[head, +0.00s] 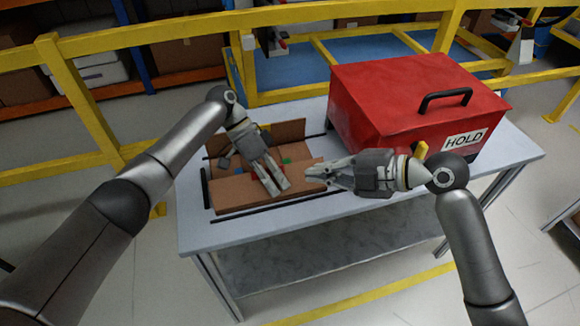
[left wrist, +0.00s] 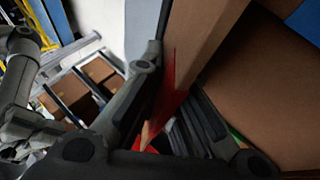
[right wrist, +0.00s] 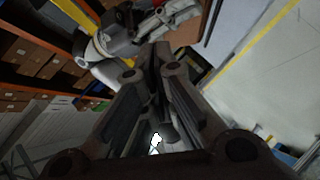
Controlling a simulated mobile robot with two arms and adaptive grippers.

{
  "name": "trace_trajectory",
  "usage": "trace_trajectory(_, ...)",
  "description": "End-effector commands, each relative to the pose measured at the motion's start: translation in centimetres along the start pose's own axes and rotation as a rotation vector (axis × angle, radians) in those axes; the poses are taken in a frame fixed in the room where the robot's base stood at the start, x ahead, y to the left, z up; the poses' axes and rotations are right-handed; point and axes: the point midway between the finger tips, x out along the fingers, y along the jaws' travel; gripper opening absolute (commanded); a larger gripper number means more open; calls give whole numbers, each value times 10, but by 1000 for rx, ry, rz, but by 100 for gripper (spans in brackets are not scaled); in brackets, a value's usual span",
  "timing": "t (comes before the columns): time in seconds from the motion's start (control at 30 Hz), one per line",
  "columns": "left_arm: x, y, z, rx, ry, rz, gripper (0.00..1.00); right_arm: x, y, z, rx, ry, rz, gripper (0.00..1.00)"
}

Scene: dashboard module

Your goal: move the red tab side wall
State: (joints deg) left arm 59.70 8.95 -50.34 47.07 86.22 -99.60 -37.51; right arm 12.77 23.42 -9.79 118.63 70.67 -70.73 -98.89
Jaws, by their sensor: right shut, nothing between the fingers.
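The open brown box (head: 235,199) lies on the table, with upright and flat brown walls. My left gripper (head: 276,186) points down over its front part, with its fingers a little apart. In the left wrist view, a brown wall (left wrist: 205,40) with a red patch (left wrist: 172,98) on it runs between the fingers of my left gripper (left wrist: 172,85). Whether the fingers press on it is unclear. My right gripper (head: 308,172) is shut and empty, just right of the left fingers. It also shows in the right wrist view (right wrist: 155,75).
A big red box (head: 385,100) with a black handle and a HOLD label fills the right of the table (head: 225,235). Black strips edge the brown box. A yellow rail (head: 300,18) runs behind. The table's front strip is clear.

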Motion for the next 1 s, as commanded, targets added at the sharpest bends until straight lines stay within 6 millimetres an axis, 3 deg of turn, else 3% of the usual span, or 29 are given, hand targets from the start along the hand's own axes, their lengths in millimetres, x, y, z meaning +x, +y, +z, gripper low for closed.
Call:
trace_trajectory(0.3, 1, 0, 0, 0, 0, 0, 0, 70, 0, -2, 3, 4, 0, 0)
trace_trajectory(0.6, 1, 0, 0, 0, 0, 0, 0, 91, 0, 25, 2, -1, -1, 0)
trace_trajectory(1.0, 1, 0, 0, 0, 0, 0, 0, 94, -1, 29, 1, -1, -2, 0)
